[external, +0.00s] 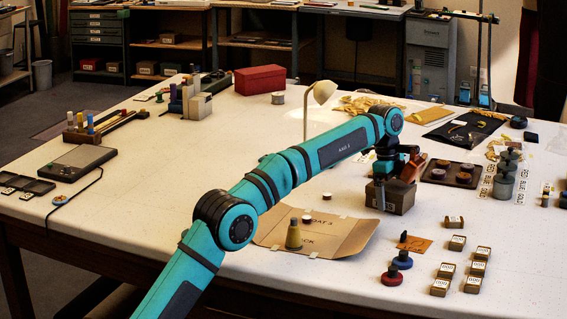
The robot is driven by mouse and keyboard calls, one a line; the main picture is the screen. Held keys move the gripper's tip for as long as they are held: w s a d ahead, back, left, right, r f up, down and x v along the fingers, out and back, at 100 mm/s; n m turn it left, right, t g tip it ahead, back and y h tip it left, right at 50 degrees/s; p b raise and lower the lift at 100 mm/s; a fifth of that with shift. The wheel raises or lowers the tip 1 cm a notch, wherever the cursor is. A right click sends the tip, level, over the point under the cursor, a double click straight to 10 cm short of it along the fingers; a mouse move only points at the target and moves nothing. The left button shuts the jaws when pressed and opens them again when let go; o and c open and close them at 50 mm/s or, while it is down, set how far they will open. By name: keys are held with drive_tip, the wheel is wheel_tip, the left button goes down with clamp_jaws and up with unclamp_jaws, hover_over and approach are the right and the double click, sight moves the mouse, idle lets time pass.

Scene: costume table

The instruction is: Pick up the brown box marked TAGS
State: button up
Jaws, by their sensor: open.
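A brown box (402,201) stands on the white table right of centre, with a pale label on its front. The label is partly covered by a gripper finger and too small to read. My gripper (386,188) points down at the box from above. One grey finger reaches down in front of the box's left part. The other finger is hidden, so I cannot tell whether the fingers straddle the box or touch it. My gripper is open and the box rests on the table.
Several small labelled blocks (457,242) stand at the front right. A dark tray with round pots (437,174) is close on the right. A lamp (320,93) stands behind my arm.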

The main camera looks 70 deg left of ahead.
drive_tip(key=shift+f, duration=0.1)
drive_tip(key=c, duration=1)
